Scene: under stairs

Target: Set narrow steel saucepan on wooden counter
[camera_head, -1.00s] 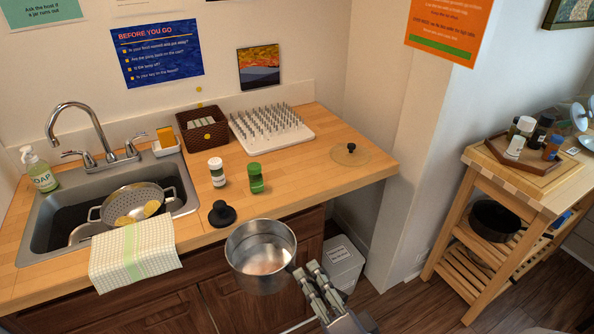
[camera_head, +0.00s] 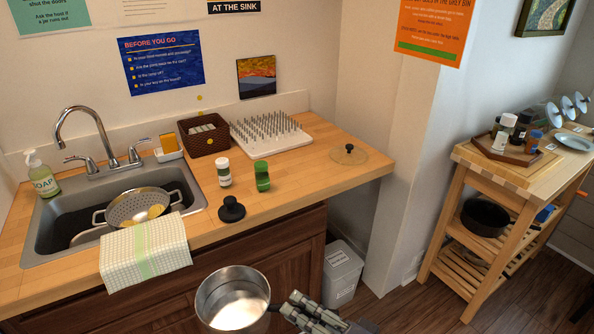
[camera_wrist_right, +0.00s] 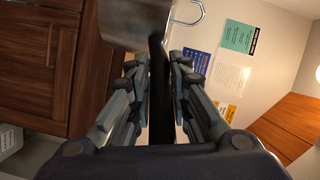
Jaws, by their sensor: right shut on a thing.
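The steel saucepan (camera_head: 233,299) is in the lower middle of the head view, in front of the cabinet and below the counter's front edge. Its inside looks empty. My right gripper (camera_head: 300,308) is shut on its dark handle, which runs between the fingers in the right wrist view (camera_wrist_right: 160,75). The pan's steel side (camera_wrist_right: 135,22) shows at the top there. The wooden counter (camera_head: 300,180) lies behind and above the pan in the head view. My left gripper is in neither view.
On the counter stand a black knob-like object (camera_head: 231,209), a white-capped jar (camera_head: 224,172), a green jar (camera_head: 262,176), a glass lid (camera_head: 349,154), a spiked white rack (camera_head: 270,131) and a basket (camera_head: 204,135). The sink holds a colander (camera_head: 138,208). The counter's right front is clear.

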